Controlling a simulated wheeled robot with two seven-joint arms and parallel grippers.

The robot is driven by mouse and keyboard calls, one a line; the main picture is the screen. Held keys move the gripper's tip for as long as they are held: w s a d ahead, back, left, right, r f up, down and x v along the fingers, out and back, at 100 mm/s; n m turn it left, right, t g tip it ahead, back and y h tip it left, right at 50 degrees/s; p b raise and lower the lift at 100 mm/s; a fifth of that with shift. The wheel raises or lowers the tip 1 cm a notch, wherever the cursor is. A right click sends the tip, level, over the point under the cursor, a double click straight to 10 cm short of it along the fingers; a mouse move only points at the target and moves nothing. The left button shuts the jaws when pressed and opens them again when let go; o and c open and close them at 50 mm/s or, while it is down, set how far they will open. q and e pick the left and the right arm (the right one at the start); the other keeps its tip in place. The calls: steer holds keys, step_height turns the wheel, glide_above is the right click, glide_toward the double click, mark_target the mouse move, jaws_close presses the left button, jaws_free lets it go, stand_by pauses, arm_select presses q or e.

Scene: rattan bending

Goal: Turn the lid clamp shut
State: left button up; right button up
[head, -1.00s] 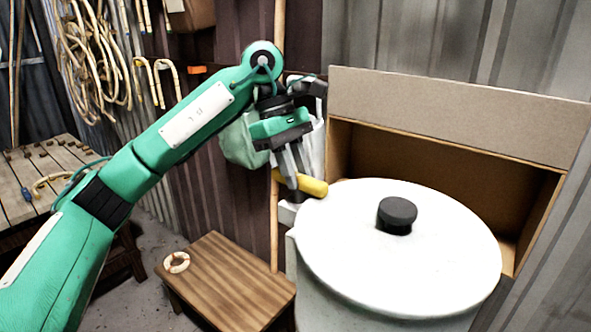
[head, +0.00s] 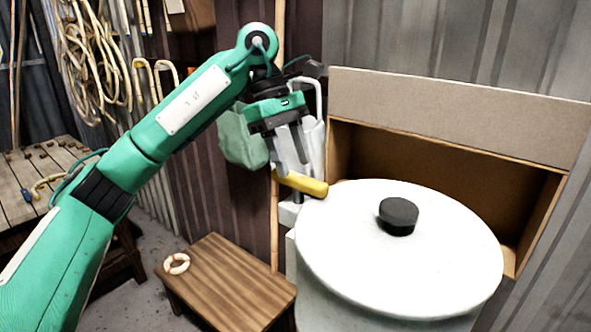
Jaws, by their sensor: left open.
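The lid clamp has a yellow handle (head: 302,183) at the left edge of the white round lid (head: 350,240). The handle lies roughly level, its right end by the lid's rim. The lid, with a black knob (head: 398,215), sits on a pale pot (head: 325,305). My left gripper (head: 292,168) is open, pointing down, with its fingertips right at the handle's left part. I cannot tell whether they touch it. My right gripper is out of view.
An open cardboard box (head: 455,115) stands behind the lid. A low wooden stool (head: 235,285) with a small ring (head: 176,263) is at lower left. A slatted wooden bench (head: 40,165) and coiled rattan (head: 90,60) are at the left.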

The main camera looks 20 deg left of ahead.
arm_select(q)
steer(key=v, duration=0.5)
steer(key=shift+a+r, duration=0.1)
steer(key=shift+r, duration=0.25)
steer(key=p+v, duration=0.1)
steer(key=v, duration=0.4)
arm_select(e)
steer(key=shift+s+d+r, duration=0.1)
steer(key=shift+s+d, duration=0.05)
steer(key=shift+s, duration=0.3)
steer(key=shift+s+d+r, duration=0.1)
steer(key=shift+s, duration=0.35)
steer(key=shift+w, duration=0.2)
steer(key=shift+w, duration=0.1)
